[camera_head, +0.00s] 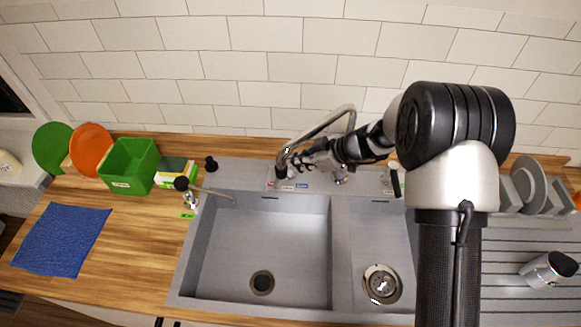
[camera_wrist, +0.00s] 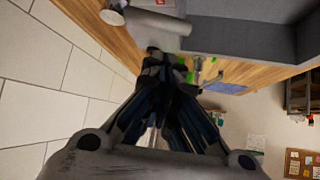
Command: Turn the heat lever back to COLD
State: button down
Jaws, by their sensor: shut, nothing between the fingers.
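The heat lever appears to be the small dark fitting (camera_head: 281,172) on the sink's back ledge, beside small red and blue labels (camera_head: 287,186). My gripper (camera_head: 292,161) is shut and empty, reaching left along the ledge, with its tips close to that fitting. I cannot tell whether they touch, and the lever's angle is unclear because the gripper partly covers it. In the wrist view my gripper (camera_wrist: 165,58) shows its fingers together, with a grey cylinder (camera_wrist: 158,22) just past the tips.
The curved metal faucet (camera_head: 325,124) arches over my gripper. The grey sink (camera_head: 265,235) lies in front. A black-knobbed tap (camera_head: 182,184) stands at its left corner. A green bin (camera_head: 130,166) and blue cloth (camera_head: 62,240) are left; a plate rack (camera_head: 530,185) is right.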

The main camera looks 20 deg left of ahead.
jog(key=x, duration=0.9)
jog(key=shift+a+f, duration=0.2)
jog(key=shift+f, duration=0.1)
jog(key=shift+d+f+b, duration=0.1)
jog(key=shift+d+b, duration=0.05)
jog(key=shift+b, duration=0.6)
jog(key=shift+n+g, duration=0.3)
